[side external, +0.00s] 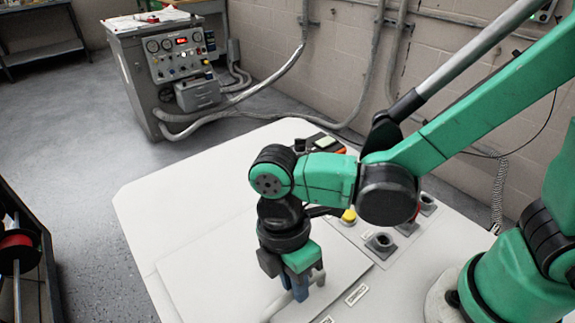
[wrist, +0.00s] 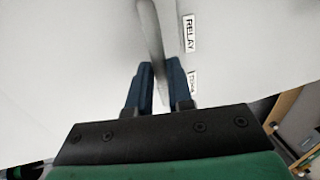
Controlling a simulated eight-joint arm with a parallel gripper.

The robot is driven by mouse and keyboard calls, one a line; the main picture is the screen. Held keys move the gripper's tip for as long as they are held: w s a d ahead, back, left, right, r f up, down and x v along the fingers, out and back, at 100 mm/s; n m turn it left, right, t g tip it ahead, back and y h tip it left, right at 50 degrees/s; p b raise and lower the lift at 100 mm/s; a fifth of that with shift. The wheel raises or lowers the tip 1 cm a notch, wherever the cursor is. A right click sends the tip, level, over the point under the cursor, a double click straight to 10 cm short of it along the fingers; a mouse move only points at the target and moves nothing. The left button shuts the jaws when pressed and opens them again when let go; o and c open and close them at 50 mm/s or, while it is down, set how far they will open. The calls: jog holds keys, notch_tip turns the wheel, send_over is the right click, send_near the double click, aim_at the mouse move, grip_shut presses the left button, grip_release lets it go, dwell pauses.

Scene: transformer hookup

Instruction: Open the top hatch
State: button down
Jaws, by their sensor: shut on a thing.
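The top hatch (side external: 205,285) is a pale flat panel in the white top of the cabinet. It looks closed or nearly so; I cannot tell whether its edge is raised. A grey bar handle (side external: 276,307) stands on it near its right side. My gripper (side external: 300,290) points down over the hatch with its blue fingers shut on the handle. In the wrist view the grey handle (wrist: 151,35) runs between the two fingers of my gripper (wrist: 160,72). The fingers hide part of the handle.
The white cabinet top (side external: 180,185) is clear to the left. Grey sockets (side external: 382,243) and a yellow part (side external: 349,215) sit right of the hatch. A RELAY label (wrist: 189,33) lies beside the handle. A control console (side external: 180,65) stands behind, and a dark rack (side external: 20,250) at left.

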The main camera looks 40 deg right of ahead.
send_over(228, 223)
dwell(0.7)
jog(key=c, duration=0.8)
grip_release()
jog(key=shift+w+r, duration=0.2)
jog(key=shift+r, duration=0.75)
jog(key=shift+w+r, duration=0.15)
jog(key=shift+r, duration=0.75)
jog(key=shift+w+r, duration=0.2)
jog(key=shift+r, duration=0.75)
